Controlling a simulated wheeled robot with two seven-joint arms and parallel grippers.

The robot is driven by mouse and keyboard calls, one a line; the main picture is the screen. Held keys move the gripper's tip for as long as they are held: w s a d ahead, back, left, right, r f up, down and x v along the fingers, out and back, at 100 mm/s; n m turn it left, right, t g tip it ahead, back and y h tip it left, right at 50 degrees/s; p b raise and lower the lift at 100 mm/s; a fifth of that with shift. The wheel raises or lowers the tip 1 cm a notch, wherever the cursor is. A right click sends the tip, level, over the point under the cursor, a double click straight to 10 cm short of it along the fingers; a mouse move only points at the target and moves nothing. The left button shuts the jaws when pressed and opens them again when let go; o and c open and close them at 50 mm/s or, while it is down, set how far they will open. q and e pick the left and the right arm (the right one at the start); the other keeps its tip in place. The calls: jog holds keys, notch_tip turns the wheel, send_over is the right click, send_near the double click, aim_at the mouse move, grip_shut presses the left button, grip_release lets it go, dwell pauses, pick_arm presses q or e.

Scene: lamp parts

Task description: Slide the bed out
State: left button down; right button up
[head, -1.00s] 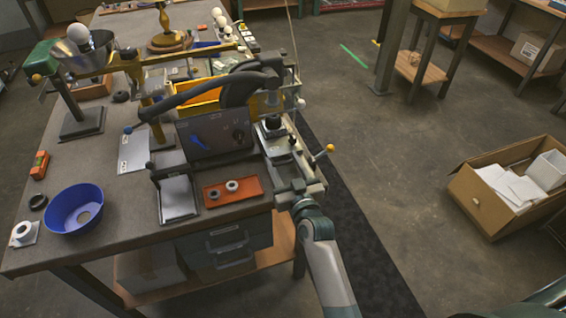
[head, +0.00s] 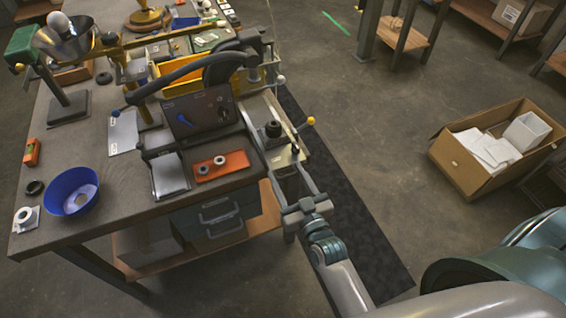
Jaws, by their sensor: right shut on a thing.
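The bed (head: 284,155) is a pale, narrow plate at the right side of the dark machine (head: 200,115), along the bench's right edge. It carries a dark round knob-like piece (head: 273,129) and reaches out past the machine's near side. My right gripper (head: 303,203) is at the bed's near end, shut on what looks like its handle or end bar. The gripper's own body partly hides the grasp. A lever with a yellow ball (head: 311,120) sticks out to the right of the bed. My left gripper is not in view.
The bench (head: 100,205) holds an orange tray (head: 222,166) with rings, a blue bowl (head: 72,191) and a lamp-like stand (head: 68,108). A cardboard box (head: 465,165) with white contents stands on the floor at right. The floor between bench and box is clear.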

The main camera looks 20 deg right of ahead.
jog(key=shift+s+a+f, duration=0.1)
jog(key=shift+a+f, duration=0.05)
jog(key=shift+a, duration=0.05)
jog(key=o, duration=1.3)
jog(key=shift+s, duration=0.1)
jog(key=shift+c, duration=0.2)
jog(key=shift+s, duration=0.1)
jog(key=s+b, duration=0.5)
jog(key=s, duration=1.2)
jog(key=shift+s+d+r, duration=0.2)
jog(key=shift+s+d, duration=0.05)
